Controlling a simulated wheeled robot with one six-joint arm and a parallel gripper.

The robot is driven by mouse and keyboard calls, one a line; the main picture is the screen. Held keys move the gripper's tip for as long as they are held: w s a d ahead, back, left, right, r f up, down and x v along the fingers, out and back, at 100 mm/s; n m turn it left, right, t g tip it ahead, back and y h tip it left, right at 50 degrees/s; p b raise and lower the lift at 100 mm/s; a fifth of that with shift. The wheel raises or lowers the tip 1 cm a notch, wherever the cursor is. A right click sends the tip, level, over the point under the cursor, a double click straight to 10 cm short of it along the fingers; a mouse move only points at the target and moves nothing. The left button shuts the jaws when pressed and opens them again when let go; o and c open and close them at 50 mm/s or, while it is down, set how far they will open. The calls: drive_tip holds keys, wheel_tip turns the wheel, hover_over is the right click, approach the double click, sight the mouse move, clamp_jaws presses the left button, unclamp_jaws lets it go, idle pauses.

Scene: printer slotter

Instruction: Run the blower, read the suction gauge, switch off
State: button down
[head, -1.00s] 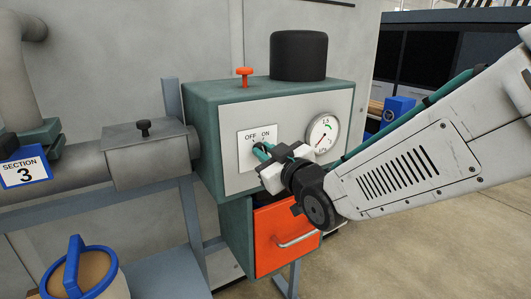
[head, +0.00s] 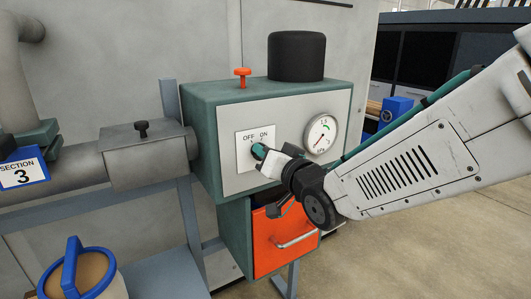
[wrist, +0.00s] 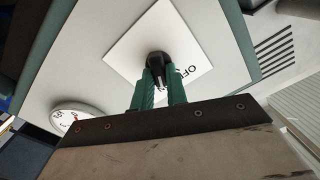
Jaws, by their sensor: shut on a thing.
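The blower unit (head: 205,130) is a teal box with a light grey front and a black round cap on top. On its front is a white switch plate (head: 243,155) marked OFF at left and ON at right. My gripper (head: 259,152) is shut on the black switch knob (wrist: 158,60), its green fingers on both sides of it in the wrist view (wrist: 159,88). The head view hides the knob behind the fingers. The round suction gauge (head: 321,134), marked kPa, is right of the plate.
An orange knob (head: 242,72) stands on the blower's top. An orange drawer (head: 285,240) with a bar handle sits below. A blue-handled canister (head: 95,275) stands at lower left.

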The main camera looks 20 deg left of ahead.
drive_tip(key=shift+f+m, duration=0.1)
drive_tip(key=shift+m, duration=0.3)
drive_tip(key=c, duration=1.4)
unclamp_jaws()
drive_tip(key=shift+d, duration=0.1)
drive_tip(key=v, duration=0.7)
drive_tip(key=shift+s+d, duration=0.25)
